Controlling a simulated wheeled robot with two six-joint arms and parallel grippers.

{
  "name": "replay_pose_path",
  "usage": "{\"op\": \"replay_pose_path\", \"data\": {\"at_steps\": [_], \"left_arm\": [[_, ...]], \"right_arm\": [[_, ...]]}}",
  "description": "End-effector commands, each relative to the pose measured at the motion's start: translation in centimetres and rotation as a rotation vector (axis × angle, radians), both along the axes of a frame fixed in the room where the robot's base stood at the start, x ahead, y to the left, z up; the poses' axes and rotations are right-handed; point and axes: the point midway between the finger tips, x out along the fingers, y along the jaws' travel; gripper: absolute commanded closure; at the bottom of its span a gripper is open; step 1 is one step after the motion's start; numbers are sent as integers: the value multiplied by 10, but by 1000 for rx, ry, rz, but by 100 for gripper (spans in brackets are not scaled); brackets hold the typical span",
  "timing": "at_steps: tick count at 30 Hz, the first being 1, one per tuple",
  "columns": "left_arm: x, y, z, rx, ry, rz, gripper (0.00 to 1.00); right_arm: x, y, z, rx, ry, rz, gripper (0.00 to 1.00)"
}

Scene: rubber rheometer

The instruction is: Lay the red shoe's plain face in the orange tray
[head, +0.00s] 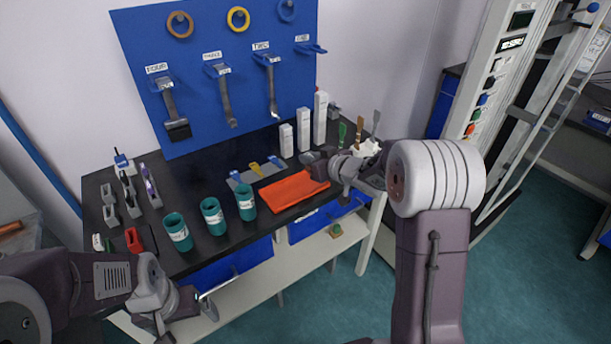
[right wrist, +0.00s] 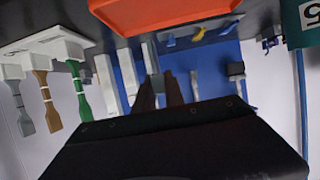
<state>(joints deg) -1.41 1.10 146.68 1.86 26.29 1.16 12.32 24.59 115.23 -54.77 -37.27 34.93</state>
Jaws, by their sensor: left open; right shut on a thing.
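The orange tray (head: 293,191) lies on the black bench top near its front right edge. It also shows at the top of the right wrist view (right wrist: 165,12). My right gripper (head: 314,165) is just above the tray's far right end, with its fingers close together; they also show in the right wrist view (right wrist: 161,90). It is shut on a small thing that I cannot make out. A red block (head: 133,240) stands at the bench's front left; I cannot tell whether it is the red shoe. My left gripper (head: 188,318) is open and empty in front of the bench.
Several teal cups (head: 212,215) stand along the front edge, left of the tray. A grey rack with a yellow piece (head: 256,169) lies behind the tray. White blocks (head: 304,130) and upright coloured strips (head: 359,133) stand behind my right gripper. A blue tool board (head: 222,80) rises at the back.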

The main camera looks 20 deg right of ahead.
Motion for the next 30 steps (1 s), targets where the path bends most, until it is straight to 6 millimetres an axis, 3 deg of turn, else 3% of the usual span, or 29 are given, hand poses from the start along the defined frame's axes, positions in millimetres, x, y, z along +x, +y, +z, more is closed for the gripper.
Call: {"op": "replay_pose_path", "data": {"at_steps": [3,8,15,26,27,29,30], "left_arm": [[0,0,-3,0,0,0,0],[0,0,-4,0,0,0,0],[0,0,-23,0,0,0,0],[0,0,-23,0,0,0,0],[0,0,-22,0,0,0,0],[0,0,-22,0,0,0,0],[0,0,-22,0,0,0,0]], "right_arm": [[11,5,-7,1,-1,1,100],[13,6,-10,1,-1,0,100],[13,5,-49,1,1,0,100],[13,5,-52,0,-1,0,100],[12,6,-52,0,0,0,80],[12,6,-51,0,0,0,64],[12,5,-51,0,0,0,64]]}}
